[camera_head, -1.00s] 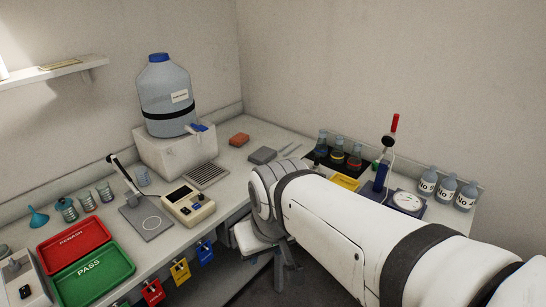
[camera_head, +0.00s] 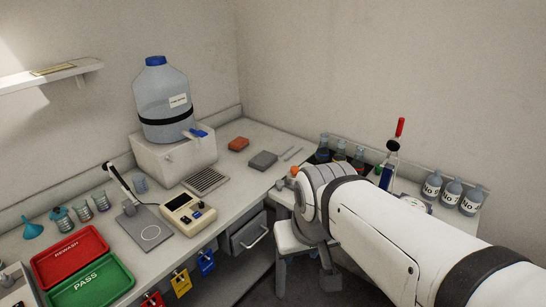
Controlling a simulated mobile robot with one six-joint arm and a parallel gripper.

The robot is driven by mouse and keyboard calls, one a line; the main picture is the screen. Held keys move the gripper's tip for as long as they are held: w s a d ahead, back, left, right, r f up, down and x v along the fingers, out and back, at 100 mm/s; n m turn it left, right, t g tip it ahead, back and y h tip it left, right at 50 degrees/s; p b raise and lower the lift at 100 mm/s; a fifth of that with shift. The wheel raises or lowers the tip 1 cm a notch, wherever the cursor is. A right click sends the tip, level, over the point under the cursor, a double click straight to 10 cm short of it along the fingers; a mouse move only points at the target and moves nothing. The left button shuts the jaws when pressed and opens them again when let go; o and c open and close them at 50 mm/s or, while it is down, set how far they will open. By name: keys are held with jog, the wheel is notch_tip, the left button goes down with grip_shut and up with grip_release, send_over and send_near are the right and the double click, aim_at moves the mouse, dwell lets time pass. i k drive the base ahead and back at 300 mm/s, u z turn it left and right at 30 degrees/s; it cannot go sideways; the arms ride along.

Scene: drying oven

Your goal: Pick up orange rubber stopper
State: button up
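A small orange piece (camera_head: 295,171), which looks like the orange rubber stopper, shows on the right part of the bench, just past the left edge of my arm's end. A small grey shape lies beside it, and I cannot tell what it is. My white arm (camera_head: 385,235) reaches in from the lower right, and its rounded grey-banded end covers the bench around the orange piece.
Dark-capped flasks (camera_head: 340,150), a red-topped stand (camera_head: 399,128) and labelled bottles (camera_head: 452,192) stand behind my arm. A stool (camera_head: 290,238) is below. A red tray (camera_head: 70,255) lies left.

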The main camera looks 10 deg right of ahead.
aim_at(295, 169)
jog(key=i, duration=0.95)
jog(key=z, duration=0.05)
